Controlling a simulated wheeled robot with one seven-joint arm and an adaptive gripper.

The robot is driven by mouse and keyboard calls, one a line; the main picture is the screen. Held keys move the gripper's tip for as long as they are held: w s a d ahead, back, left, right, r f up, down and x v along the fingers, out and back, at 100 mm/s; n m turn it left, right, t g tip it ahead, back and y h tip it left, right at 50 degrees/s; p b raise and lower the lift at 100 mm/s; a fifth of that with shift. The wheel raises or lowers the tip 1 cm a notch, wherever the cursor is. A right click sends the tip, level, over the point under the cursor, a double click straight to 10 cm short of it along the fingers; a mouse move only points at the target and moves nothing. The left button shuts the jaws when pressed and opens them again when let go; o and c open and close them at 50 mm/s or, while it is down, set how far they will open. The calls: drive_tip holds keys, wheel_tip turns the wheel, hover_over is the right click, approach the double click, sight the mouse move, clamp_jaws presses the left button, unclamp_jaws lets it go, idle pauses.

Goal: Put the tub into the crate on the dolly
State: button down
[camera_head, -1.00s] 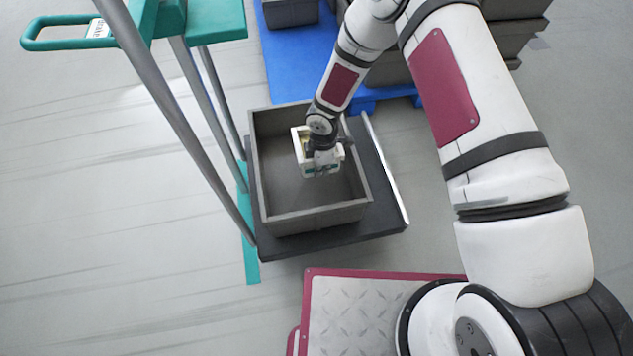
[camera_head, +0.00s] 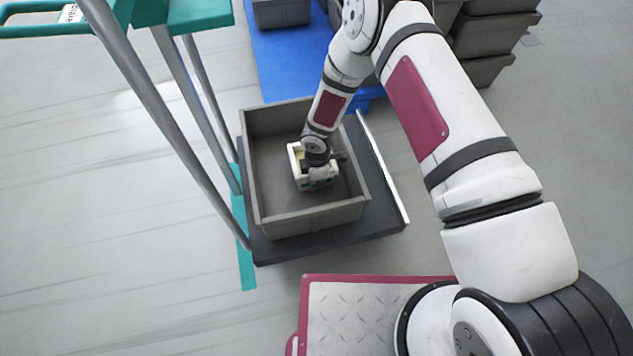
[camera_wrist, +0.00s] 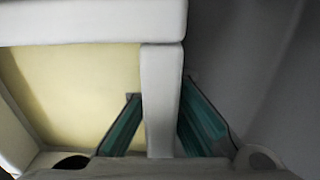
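The tub (camera_head: 297,158) is a small white container with a pale yellow inside. It is inside the grey crate (camera_head: 310,221), low down between its walls. The crate stands on the dark dolly (camera_head: 383,221). My gripper (camera_head: 318,172) reaches down into the crate at the tub. In the wrist view the two teal fingers (camera_wrist: 160,128) stand on either side of the tub's white wall (camera_wrist: 161,100), one inside and one outside, gripping it. Whether the tub's underside touches the crate floor is hidden.
A teal-topped frame with grey metal posts (camera_head: 165,100) rises at the left of the dolly. A blue pallet (camera_head: 285,70) with grey crates (camera_head: 281,12) is behind. More crates (camera_head: 490,45) are stacked at the back right. The floor at left is clear.

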drive_tip(key=shift+f, duration=0.15)
drive_tip(key=c, duration=1.8)
unclamp_jaws()
wheel_tip(320, 180, up, 12)
drive_tip(key=p, duration=0.4)
drive_tip(key=shift+s+r, duration=0.15)
drive_tip(key=shift+r, duration=0.05)
